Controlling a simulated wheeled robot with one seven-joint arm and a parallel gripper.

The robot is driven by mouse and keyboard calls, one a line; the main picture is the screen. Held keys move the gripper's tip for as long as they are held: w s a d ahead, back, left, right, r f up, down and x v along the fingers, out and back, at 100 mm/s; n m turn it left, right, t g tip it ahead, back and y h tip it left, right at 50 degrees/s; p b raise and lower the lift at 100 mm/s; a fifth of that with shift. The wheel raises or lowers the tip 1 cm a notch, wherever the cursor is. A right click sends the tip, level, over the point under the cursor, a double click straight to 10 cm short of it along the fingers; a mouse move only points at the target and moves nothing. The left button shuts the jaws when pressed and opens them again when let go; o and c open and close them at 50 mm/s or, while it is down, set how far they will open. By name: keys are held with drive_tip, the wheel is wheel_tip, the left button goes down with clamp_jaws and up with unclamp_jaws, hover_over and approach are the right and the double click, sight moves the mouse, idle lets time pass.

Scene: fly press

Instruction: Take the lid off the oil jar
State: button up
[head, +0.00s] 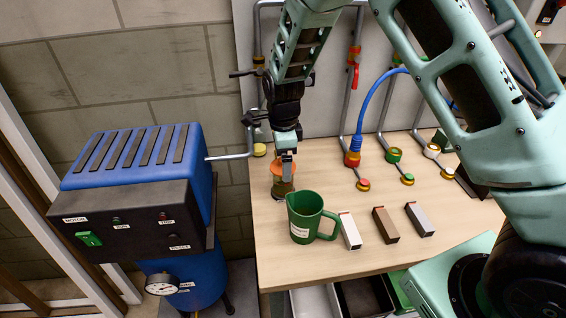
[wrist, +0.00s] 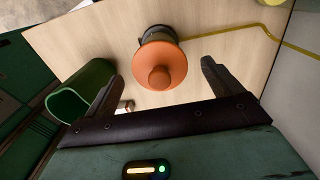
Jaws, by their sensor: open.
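The oil jar (head: 282,187) stands near the left edge of the wooden table, its body mostly hidden in the head view. Its orange lid (wrist: 159,66), with a round knob, is on top; the lid also shows in the head view (head: 277,169). The jar's dark rim (wrist: 155,33) shows behind the lid in the wrist view. My gripper (wrist: 160,80) is open, with one finger on each side of the lid and gaps between. In the head view my gripper (head: 286,165) points down over the jar. I cannot tell whether it touches the lid.
A green jug (head: 304,215) stands close in front of the jar. White, brown and grey blocks (head: 384,224) lie to its right. Pipes with valves (head: 357,160) line the table's back. A blue machine (head: 135,190) stands left of the table (head: 330,260).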

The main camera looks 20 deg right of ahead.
drive_tip(key=shift+f, duration=0.3)
drive_tip(key=c, duration=1.1)
drive_tip(key=shift+o, duration=0.2)
drive_tip(key=shift+r, duration=0.15)
wheel_tip(320, 180, up, 9)
drive_tip(key=shift+b, duration=1.2)
drive_tip(key=shift+r, duration=0.4)
